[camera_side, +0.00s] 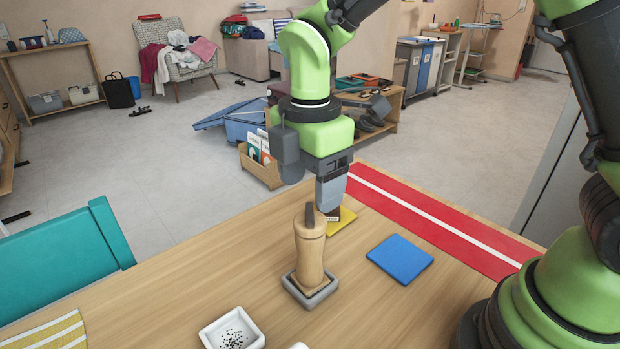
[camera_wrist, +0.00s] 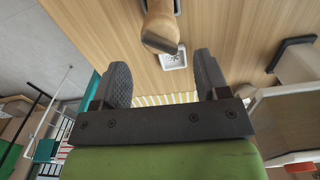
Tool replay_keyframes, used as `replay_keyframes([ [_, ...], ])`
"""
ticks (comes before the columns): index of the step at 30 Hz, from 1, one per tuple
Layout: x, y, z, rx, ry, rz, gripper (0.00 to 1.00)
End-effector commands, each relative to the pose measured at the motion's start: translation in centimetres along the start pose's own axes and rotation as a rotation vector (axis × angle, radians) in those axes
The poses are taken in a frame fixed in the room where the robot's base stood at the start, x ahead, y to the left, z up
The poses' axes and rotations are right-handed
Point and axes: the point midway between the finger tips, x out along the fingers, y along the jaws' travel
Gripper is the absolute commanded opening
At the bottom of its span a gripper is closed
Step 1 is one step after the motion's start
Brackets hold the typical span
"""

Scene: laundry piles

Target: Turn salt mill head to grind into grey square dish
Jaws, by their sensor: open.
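A pale wooden salt mill (camera_side: 309,256) stands upright in the side view, its base within the grey square dish (camera_side: 296,294) on the table. Whether it rests in the dish or just above it cannot be told. A dark grey piece shows at the top of the mill. My gripper (camera_side: 325,208) is close by the mill's top, pointing down, and partly overlaps it in view. In the wrist view the jaws of my gripper (camera_wrist: 162,62) are apart, and a wooden mill body (camera_wrist: 161,20) with a grey end shows beyond them, not clasped.
A white square dish with dark specks (camera_side: 232,332) stands at the front; a similar dish shows in the wrist view (camera_wrist: 164,62). A blue square (camera_side: 399,259) and a yellow one (camera_side: 342,220) lie to the right. A red striped runner (camera_side: 440,228) lies along the edge. A teal chair (camera_side: 60,255) stands left.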

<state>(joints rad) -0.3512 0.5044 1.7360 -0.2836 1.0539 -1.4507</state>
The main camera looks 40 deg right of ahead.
Motion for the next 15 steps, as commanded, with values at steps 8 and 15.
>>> replay_keyframes([
  [8,1.2,0.0,0.0,-0.055,-0.001,-0.003,0.68],
  [15,3.7,-0.1,0.0,-0.053,-0.001,-0.004,0.68],
])
